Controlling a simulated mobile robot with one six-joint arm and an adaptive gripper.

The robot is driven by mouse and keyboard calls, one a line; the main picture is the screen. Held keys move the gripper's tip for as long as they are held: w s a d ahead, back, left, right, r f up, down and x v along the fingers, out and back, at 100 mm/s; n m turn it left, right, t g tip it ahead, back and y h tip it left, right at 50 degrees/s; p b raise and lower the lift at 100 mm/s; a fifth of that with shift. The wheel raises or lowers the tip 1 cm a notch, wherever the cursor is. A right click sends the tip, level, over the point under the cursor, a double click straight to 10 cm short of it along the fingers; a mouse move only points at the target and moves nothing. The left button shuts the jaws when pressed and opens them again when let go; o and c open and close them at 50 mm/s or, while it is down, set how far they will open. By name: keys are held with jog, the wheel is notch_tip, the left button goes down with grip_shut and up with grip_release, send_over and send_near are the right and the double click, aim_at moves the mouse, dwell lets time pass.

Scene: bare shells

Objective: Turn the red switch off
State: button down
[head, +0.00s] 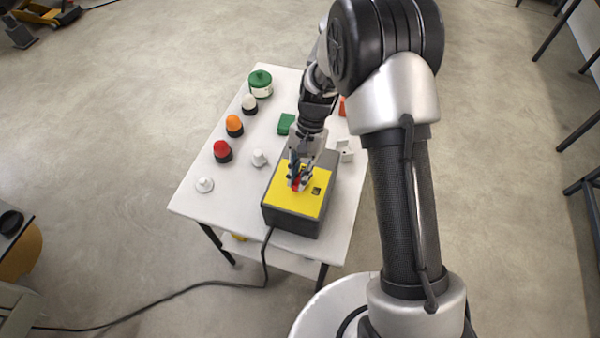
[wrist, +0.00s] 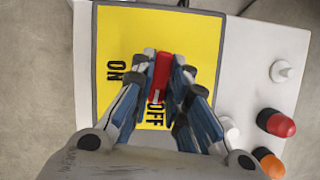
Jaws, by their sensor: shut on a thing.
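The red switch (wrist: 158,78) is a red lever on the yellow top plate (wrist: 199,28) of a dark grey box. The plate has the words ON and OFF, on either side of the lever in the wrist view. In the head view the red switch (head: 297,184) shows just below my fingertips, on the yellow plate (head: 308,207). My gripper (head: 300,178) points down onto it. In the wrist view my gripper (wrist: 158,85) has its fingers on both sides of the lever, shut on it. The fingers hide part of the plate and lettering.
The box (head: 292,222) stands on a white table (head: 205,218), with a black cable running to the floor. Red (head: 222,151), orange (head: 234,125) and white buttons stand to the left. A green-lidded jar (head: 260,84) and a green block (head: 286,123) are farther back.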

jog(key=shift+n+g+h, duration=0.3)
jog(key=shift+n, duration=0.8)
jog(key=shift+p, duration=0.3)
jog(key=shift+s, duration=0.1)
jog(key=c, duration=1.6)
grip_release()
jog(key=shift+o, duration=0.2)
jog(key=v, duration=1.2)
jog(key=shift+a+r, duration=0.1)
